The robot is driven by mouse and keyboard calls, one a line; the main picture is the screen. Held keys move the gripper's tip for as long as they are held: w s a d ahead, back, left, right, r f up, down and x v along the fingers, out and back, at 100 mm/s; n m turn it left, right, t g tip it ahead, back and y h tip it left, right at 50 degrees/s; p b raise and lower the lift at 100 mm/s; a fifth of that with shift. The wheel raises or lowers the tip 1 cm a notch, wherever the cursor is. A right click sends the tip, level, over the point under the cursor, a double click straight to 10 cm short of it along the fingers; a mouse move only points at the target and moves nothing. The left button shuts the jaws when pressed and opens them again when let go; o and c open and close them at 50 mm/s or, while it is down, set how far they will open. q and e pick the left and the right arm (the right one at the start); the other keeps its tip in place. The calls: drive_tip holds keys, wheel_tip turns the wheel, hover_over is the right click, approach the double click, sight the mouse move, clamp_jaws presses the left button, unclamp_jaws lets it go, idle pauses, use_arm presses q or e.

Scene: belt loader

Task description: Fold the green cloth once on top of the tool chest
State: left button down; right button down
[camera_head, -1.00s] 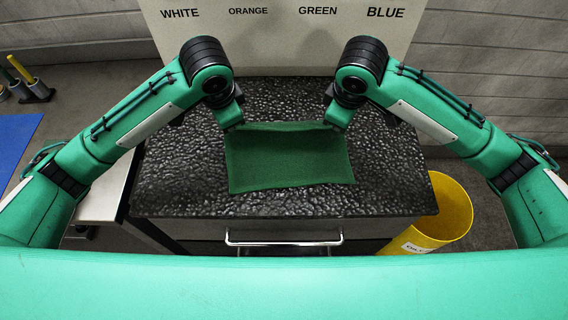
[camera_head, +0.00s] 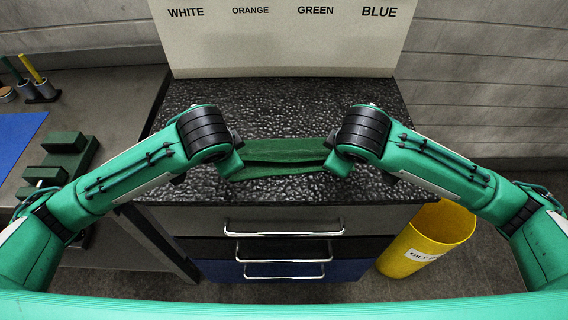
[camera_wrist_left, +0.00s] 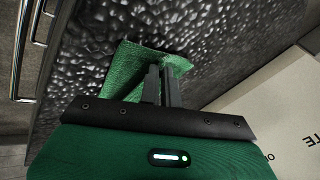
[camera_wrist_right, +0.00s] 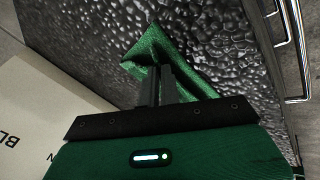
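The green cloth (camera_head: 284,153) lies on the black, bumpy top of the tool chest (camera_head: 285,100), between my two grippers. Its far part looks raised and drawn toward the front in the head view. My left gripper (camera_head: 236,168) is at the cloth's left side; in the left wrist view its fingers (camera_wrist_left: 163,72) are close together on the cloth's edge (camera_wrist_left: 125,68). My right gripper (camera_head: 335,165) is at the right side; in the right wrist view its fingers (camera_wrist_right: 158,72) are closed on a peaked cloth corner (camera_wrist_right: 146,46). The arms hide the cloth's side ends.
A pale board (camera_head: 285,40) with colour words stands behind the chest. Drawer handles (camera_head: 284,233) stick out at the front. A yellow bin (camera_head: 428,240) stands at the right. A side table at the left bears a blue sheet (camera_head: 18,138) and green blocks (camera_head: 66,155).

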use_arm(q)
drive_tip(key=shift+s, duration=0.1)
use_arm(e)
drive_tip(key=shift+s, duration=0.1)
use_arm(q)
drive_tip(key=c, duration=2)
unclamp_jaws()
use_arm(e)
drive_tip(key=c, duration=2)
unclamp_jaws()
use_arm(q)
drive_tip(key=o, duration=0.7)
use_arm(e)
drive_tip(key=o, duration=0.7)
use_arm(q)
drive_tip(key=shift+r, duration=0.1)
use_arm(e)
drive_tip(key=shift+r, duration=0.1)
